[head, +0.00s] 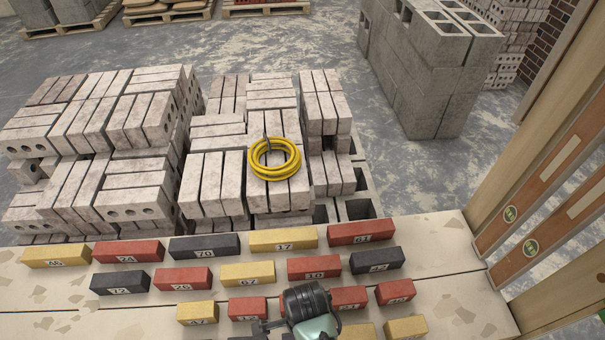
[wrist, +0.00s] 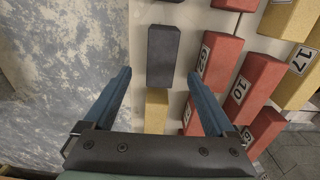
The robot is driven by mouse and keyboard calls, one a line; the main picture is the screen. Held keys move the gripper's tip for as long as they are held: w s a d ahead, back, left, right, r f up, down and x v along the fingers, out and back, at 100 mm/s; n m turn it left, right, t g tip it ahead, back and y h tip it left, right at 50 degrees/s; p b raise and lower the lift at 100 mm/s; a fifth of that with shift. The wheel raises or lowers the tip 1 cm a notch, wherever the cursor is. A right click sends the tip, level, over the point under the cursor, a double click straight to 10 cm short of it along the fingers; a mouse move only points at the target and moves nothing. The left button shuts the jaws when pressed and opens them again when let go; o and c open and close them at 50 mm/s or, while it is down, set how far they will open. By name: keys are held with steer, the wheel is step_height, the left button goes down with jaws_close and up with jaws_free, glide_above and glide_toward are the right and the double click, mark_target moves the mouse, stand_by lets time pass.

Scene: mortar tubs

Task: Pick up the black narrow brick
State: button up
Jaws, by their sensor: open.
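In the wrist view a plain black narrow brick (wrist: 162,56) lies on the pale board, ahead of my gripper's fingertips. A yellow brick (wrist: 156,110) lies just below it in the picture, between the fingers. My gripper (wrist: 165,75) is open and empty, its two blue fingers apart; it touches no brick that I can see. In the head view my gripper's body (head: 310,308) covers part of the front rows. Other black bricks there are one marked 70 (head: 204,246), one marked 72 (head: 120,282) and one at right (head: 377,260).
Red and yellow bricks lie close around, such as the red 10 (head: 314,267) and yellow 17 (head: 283,240). Behind the board stand stacked pale bricks with a yellow hose coil (head: 274,158). The board's left front is bare.

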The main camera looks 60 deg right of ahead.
steer(key=f, duration=0.3)
steer(key=f+b, duration=0.1)
steer(key=f, duration=0.3)
steer(key=shift+w+a+f, duration=0.1)
steer(key=shift+w+f, duration=0.05)
steer(key=shift+w, duration=0.05)
steer(key=shift+c, duration=0.2)
jaws_close()
